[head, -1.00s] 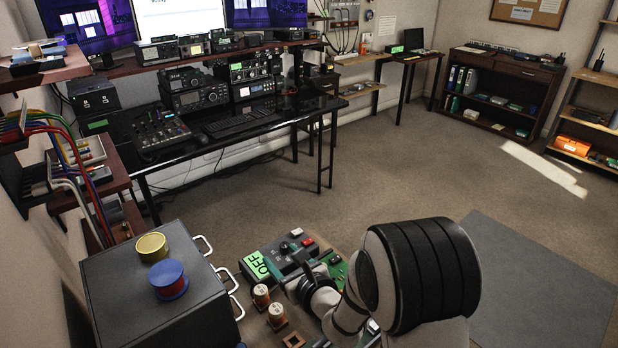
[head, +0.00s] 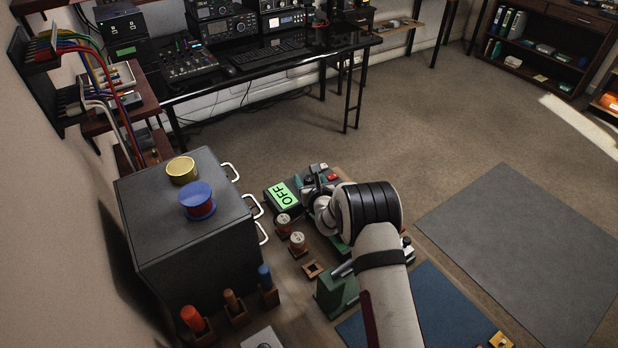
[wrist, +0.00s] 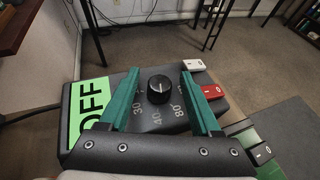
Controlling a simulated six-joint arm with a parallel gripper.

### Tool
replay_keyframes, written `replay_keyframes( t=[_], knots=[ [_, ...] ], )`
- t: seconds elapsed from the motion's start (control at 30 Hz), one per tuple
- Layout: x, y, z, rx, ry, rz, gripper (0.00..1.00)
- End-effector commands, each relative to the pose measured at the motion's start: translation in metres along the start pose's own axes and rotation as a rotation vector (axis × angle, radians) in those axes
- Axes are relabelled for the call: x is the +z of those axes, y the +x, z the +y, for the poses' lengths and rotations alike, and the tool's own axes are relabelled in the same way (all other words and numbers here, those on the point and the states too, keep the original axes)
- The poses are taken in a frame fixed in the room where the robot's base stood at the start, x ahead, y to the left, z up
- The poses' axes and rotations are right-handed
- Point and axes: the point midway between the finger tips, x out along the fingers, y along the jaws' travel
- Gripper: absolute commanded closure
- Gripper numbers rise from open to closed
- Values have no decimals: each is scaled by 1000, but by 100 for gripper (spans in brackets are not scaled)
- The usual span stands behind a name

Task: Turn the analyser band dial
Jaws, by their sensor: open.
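The analyser is a dark box with a green display reading OFF, seen in the head view (head: 282,195) and in the wrist view (wrist: 88,98). Its black round band dial (wrist: 160,89) sits on the top face, with numbers including 30, 40 and 80 around it. My gripper (wrist: 155,72) is open. Its two green fingers stand on either side of the dial in the wrist view, with a visible gap on both sides. In the head view my arm hides the dial and most of my gripper.
A white switch (wrist: 194,65) and a red switch (wrist: 213,92) lie just right of the dial. A black cabinet (head: 190,250) carrying a yellow spool (head: 181,172) and a blue spool (head: 197,206) stands left. Wire spools (head: 297,243) sit near the analyser.

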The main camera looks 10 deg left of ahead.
Motion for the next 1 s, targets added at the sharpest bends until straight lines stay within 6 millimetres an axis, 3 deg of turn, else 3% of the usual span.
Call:
replay_keyframes(
  t=[0.3,0.67,1.0],
  knots=[
    [1,3,0,0,0,-1,37],
    [1,3,0,0,0,-1,100],
    [0,3,0,3,-1,-1,100]
  ],
)
